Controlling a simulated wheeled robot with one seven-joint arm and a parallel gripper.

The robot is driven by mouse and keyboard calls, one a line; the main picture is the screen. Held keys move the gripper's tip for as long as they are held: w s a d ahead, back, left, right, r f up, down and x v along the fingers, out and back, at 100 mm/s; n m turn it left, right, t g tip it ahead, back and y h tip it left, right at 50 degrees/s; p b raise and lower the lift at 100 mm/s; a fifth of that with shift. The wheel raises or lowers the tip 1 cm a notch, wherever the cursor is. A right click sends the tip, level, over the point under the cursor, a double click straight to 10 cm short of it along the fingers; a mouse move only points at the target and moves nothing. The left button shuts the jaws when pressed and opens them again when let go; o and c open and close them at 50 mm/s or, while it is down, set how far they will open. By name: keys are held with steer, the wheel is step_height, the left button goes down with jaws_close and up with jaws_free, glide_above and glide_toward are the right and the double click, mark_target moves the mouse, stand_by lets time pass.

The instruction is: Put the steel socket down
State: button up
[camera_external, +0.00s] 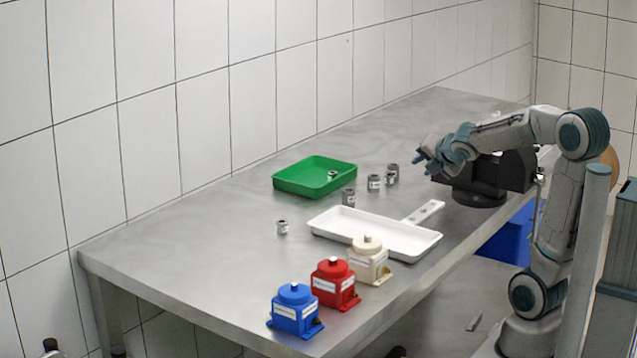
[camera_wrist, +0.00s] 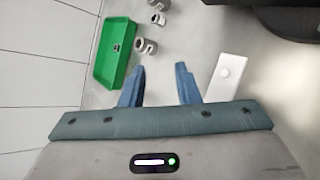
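Several grey metal sockets are in view, and I cannot tell which one is the steel socket. One socket (camera_external: 332,175) is inside the green tray (camera_external: 281,184); it also shows in the wrist view (camera_wrist: 116,47). Other sockets stand on the table right of the tray: a near one (camera_external: 349,197), a middle one (camera_external: 375,183) and a far one (camera_external: 392,172). Another small socket (camera_external: 282,227) stands alone, left of the white tray. My gripper (camera_external: 418,158) is above the table, right of these. In the wrist view its blue fingers (camera_wrist: 158,68) are apart with nothing between them.
A white tray (camera_external: 330,225) lies mid-table, with a white bar (camera_external: 424,212) behind it. Blue (camera_external: 295,312), red (camera_external: 335,285) and cream (camera_external: 368,262) pump-like units line the front edge. A black machine (camera_external: 480,185) stands beside my arm. The table's left side is clear.

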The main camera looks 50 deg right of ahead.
steer(key=w+d+f+n+b, duration=0.1)
steer(key=n, duration=0.2)
steer(key=w+d+f+n+t+b, duration=0.1)
steer(key=d+f+n+b, duration=0.1)
steer(key=n, duration=0.1)
steer(key=w+d+f+n+t+b, duration=0.1)
steer(key=w+d+n+b, duration=0.1)
steer(key=n, duration=0.1)
steer(key=shift+f+n, duration=0.25)
steer(key=shift+n, duration=0.05)
steer(key=shift+w+d+f+n+t+b, duration=0.2)
steer(key=shift+w+n+t+b, duration=0.15)
steer(key=shift+n+b, duration=0.35)
steer(key=b, duration=0.2)
glide_toward(386, 175)
steer(key=x, duration=0.4)
steer(key=shift+d+f, duration=0.1)
steer(key=shift+d, duration=0.15)
steer(key=shift+x, duration=2.65)
steer(key=shift+a, duration=0.2)
jaws_close()
